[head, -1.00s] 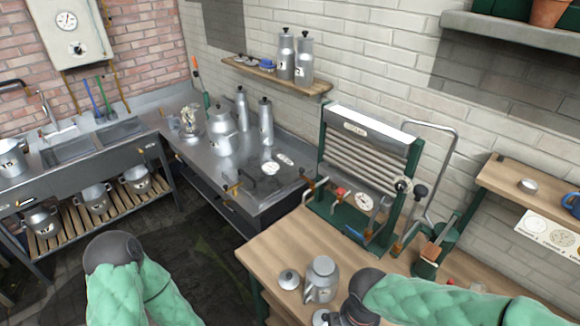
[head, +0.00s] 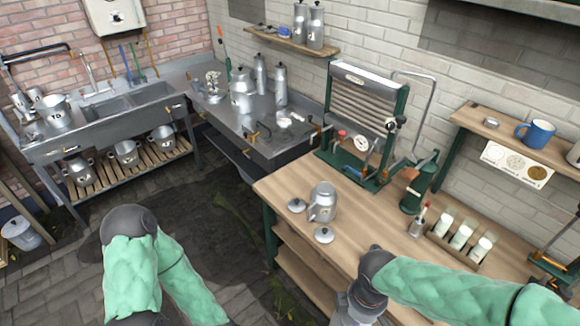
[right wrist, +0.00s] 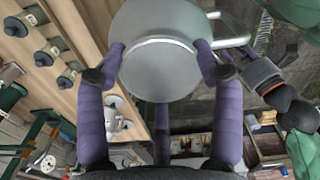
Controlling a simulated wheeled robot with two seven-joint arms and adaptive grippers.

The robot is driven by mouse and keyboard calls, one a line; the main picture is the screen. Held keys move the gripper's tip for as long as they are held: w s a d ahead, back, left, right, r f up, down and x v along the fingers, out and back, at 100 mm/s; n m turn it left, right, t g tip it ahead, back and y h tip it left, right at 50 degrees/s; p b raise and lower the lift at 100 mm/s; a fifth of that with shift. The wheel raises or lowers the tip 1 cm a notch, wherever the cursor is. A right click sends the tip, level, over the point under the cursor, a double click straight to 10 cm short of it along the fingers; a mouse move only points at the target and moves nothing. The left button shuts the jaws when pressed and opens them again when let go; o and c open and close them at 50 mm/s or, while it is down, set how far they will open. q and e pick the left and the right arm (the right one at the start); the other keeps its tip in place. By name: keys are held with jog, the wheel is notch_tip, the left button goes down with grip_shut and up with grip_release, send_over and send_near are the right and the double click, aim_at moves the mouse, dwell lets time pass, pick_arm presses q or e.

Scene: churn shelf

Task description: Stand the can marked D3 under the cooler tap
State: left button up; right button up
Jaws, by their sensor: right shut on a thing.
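My right gripper (right wrist: 160,75) is shut on a metal can (right wrist: 158,40), its purple fingers around the body. The can's handle shows at the right in the right wrist view. In the head view this can (head: 345,310) is low in the picture, partly hidden by my right arm, in front of the wooden bench (head: 290,188). No mark is legible on it. The cooler (head: 368,100), a green frame with horizontal tubes, stands at the back of the bench. A red-topped fitting (head: 342,134), perhaps its tap, is at its lower front.
Another can (head: 323,203) stands on the bench between two loose lids (head: 297,205) (head: 324,235). A rack of white-filled bottles (head: 455,248) and a green hand device (head: 416,188) are to the right. Bench space before the cooler is partly clear.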

jog(key=w+f+m+b, duration=0.1)
jog(key=w, duration=0.1)
jog(key=w+f+m+b, duration=0.1)
jog(key=w+f, duration=0.1)
jog(key=shift+d, duration=0.1)
jog(key=w+d+f+m+b, duration=0.2)
jog(key=w+f+m+b, duration=0.7)
jog(key=w+f, duration=0.4)
notch_tip(320, 180, down, 3)
jog(key=shift+f+m, duration=0.1)
jog(key=shift+m, duration=0.6)
